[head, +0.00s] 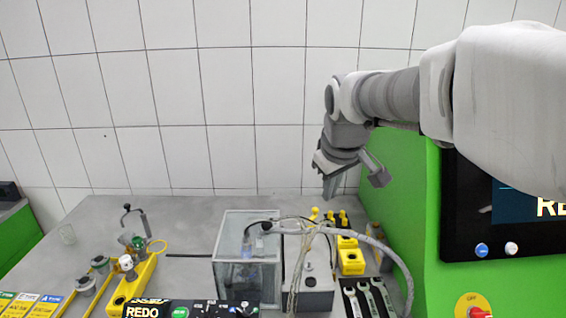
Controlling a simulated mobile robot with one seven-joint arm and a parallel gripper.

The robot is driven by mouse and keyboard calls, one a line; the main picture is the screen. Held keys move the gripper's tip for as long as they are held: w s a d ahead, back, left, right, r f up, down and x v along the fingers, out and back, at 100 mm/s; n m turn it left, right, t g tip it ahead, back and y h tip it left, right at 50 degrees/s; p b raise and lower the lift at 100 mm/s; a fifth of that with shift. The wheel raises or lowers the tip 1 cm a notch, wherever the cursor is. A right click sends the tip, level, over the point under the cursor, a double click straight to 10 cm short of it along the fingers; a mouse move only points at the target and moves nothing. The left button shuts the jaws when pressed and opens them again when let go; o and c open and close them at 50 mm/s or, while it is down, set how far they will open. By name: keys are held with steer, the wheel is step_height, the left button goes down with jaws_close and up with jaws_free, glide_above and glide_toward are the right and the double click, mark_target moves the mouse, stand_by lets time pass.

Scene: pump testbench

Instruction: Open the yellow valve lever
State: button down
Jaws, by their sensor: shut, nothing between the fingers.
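My gripper (328,190) hangs in the upper middle of the head view, pointing down, above the back of the bench. It is shut and empty, with no contact visible. Small yellow-topped parts (314,213) stand on the bench below it, behind the grey box.
A clear tank (228,266) stands mid-bench, with cables and a hose (392,262) arching right. A grey box (316,294), yellow blocks (350,262) and wrenches (368,299) lie nearby. A green cabinet (410,190) with a screen bounds the right. The bench's back left is mostly clear.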

steer(key=w+d+f+n+y+b, duration=0.1)
steer(key=w+f+y, duration=0.1)
steer(key=w+f, duration=0.3)
steer(key=w+d+f+y+b, duration=0.1)
steer(key=w+f, duration=0.4)
steer(key=w, duration=0.8)
steer(key=w+d+f+n+t+y+b, duration=0.1)
steer(key=w+f+y, duration=0.1)
steer(key=w+f, duration=0.3)
steer(key=shift+w+d+f+n+y+b, duration=0.2)
steer(key=shift+w+d+n+y+b, duration=0.15)
steer(key=shift+w, duration=1.8)
steer(key=shift+a, duration=0.15)
steer(key=shift+w+a+f+p, duration=0.3)
steer(key=shift+w+f+p, duration=0.1)
steer(key=shift+f, duration=0.95)
steer(key=shift+w+a+f+p, duration=0.3)
steer(key=shift+f+p, duration=0.05)
steer(key=shift+f, duration=1)
steer(key=shift+w+a+f+p, duration=0.3)
steer(key=shift+w+f+p, duration=0.1)
steer(key=shift+f, duration=0.95)
